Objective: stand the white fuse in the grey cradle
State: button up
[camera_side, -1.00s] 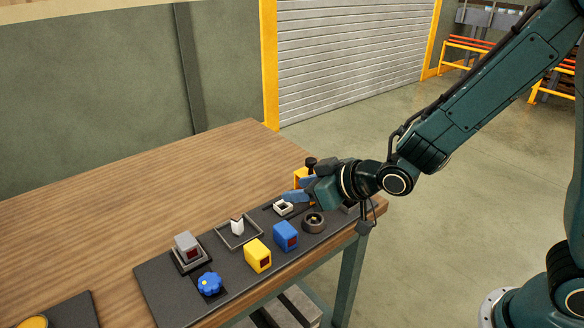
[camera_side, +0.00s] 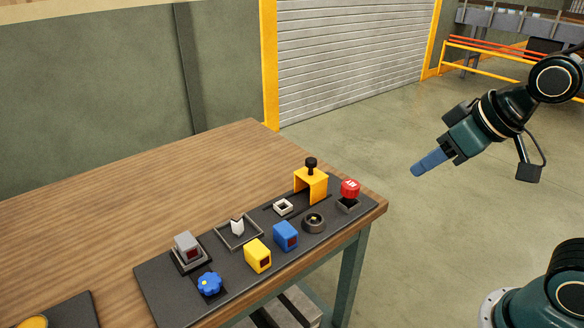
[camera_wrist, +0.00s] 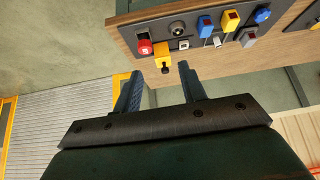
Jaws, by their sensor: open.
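The white fuse (camera_side: 237,226), a small pale piece with a pointed top, stands inside a low grey square frame (camera_side: 221,240) on the dark mat. The fuse also shows small in the wrist view (camera_wrist: 217,41). Of the grey holders, I cannot tell for certain which is the cradle; this frame is one candidate. A small pale square holder (camera_side: 283,206) sits to its right, looking empty. My gripper (camera_side: 428,163) is open and empty, in the air well to the right of the table. In the wrist view, its two fingers (camera_wrist: 158,85) are apart with nothing between them.
The dark mat also bears a yellow bracket with a black knob (camera_side: 311,180), a red piece (camera_side: 350,188) by a grey tray, a round grey socket (camera_side: 314,222), blue (camera_side: 286,236) and yellow (camera_side: 258,255) blocks, a blue knob (camera_side: 209,283) and a grey block (camera_side: 187,247).

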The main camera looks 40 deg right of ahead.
jog(key=s+d+g, duration=0.1)
jog(key=s, duration=0.6)
jog(key=shift+s+d+r+m, duration=0.25)
jog(key=shift+s+r+m, duration=0.05)
jog(key=shift+r, duration=0.1)
